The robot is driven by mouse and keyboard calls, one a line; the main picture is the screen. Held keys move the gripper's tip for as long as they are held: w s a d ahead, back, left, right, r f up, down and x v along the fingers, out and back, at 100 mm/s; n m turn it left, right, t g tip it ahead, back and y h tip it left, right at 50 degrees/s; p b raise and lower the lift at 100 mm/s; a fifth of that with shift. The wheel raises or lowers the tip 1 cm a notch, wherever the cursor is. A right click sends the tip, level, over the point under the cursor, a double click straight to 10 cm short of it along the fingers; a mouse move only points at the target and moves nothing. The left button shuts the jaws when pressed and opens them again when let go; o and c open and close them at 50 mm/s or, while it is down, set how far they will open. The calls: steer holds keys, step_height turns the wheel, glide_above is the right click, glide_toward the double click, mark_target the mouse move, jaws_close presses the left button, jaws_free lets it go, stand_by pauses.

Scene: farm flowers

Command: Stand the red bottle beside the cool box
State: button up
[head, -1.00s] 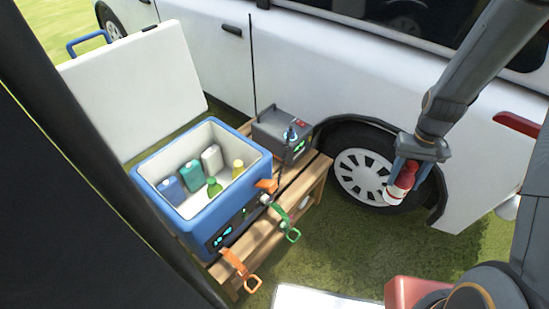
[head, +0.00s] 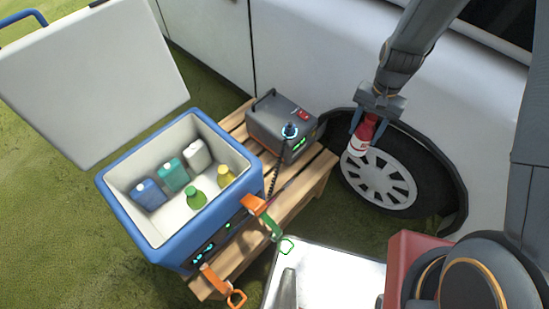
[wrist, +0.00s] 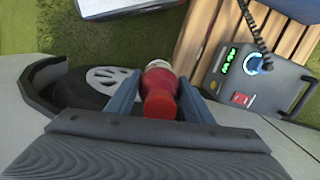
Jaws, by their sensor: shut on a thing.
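The red bottle (head: 364,134) has a white label and is held in the air in front of the van's wheel. My gripper (head: 364,128) is shut on it, one finger on each side. In the wrist view the bottle (wrist: 159,90) sits between the fingers, its red end toward the camera. The blue cool box (head: 182,240) stands open on a wooden slatted bench, left of my gripper and apart from it. Its white lid (head: 95,85) is raised. Several bottles, blue, teal, white, green and yellow, stand inside it.
A grey power unit (head: 283,125) with a cable stands on the wooden bench (head: 300,185), right of the cool box. Orange and green straps hang at the bench front. The white van (head: 330,50) is behind. Some bare slats show beside the power unit.

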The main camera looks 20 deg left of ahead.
steer(key=s+a+f+m+b, duration=0.2)
steer(key=s+a, duration=0.1)
steer(key=a, duration=0.7)
steer(key=s+a+f+m+b, duration=0.2)
steer(key=a+f+b, duration=0.1)
steer(key=a, duration=0.6)
steer(key=s+a+f+m+b, duration=0.2)
steer(key=s+a, duration=0.1)
steer(key=a, duration=0.7)
step_height(320, 180, down, 10)
steer(key=shift+r+y, duration=0.15)
steer(key=shift+y, duration=0.15)
steer(key=o, duration=1.4)
